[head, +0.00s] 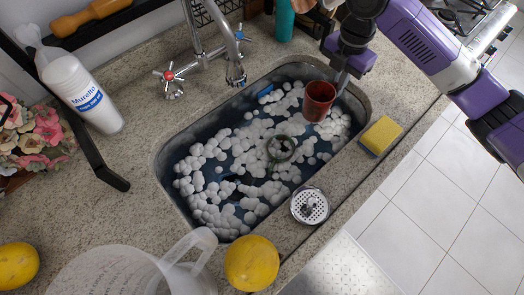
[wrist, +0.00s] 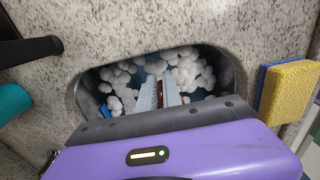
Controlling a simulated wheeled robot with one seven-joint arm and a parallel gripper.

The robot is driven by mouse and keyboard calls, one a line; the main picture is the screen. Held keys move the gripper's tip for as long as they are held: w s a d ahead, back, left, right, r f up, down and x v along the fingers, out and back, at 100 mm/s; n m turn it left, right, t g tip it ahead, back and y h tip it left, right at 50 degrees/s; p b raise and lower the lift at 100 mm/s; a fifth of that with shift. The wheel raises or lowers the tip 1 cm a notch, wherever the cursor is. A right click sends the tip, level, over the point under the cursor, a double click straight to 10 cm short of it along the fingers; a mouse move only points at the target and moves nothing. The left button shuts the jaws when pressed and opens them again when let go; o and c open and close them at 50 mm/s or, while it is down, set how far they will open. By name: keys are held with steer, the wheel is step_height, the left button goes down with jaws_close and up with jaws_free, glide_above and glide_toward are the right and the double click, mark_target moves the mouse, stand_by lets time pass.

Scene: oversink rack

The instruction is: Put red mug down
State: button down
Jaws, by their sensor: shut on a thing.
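The red mug (head: 319,101) hangs over the right end of the sink (head: 163,150), above white foam. My gripper (head: 341,82) is shut on the mug at its right side in the head view. In the wrist view, my gripper's fingers (wrist: 159,93) point down into the sink, and a thin strip of the red mug (wrist: 160,92) shows between them. Most of the mug is hidden there. The mug looks roughly upright, and I cannot tell whether its base touches the foam.
A yellow sponge (head: 381,135) lies on the counter right of the sink. A metal strainer (head: 310,206) sits on the front rim. The faucet (head: 235,72) stands behind the sink. A white bottle (head: 82,93), a clear pitcher (head: 110,275) and yellow fruit (head: 251,263) occupy the left and front counter.

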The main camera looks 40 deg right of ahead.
steer(key=shift+w+f, duration=0.2)
steer(key=shift+f, duration=0.2)
step_height(320, 180, down, 10)
steer(key=shift+r, duration=0.1)
steer(key=c, duration=1.5)
jaws_free()
step_height(320, 180, up, 12)
steer(key=shift+r, duration=0.1)
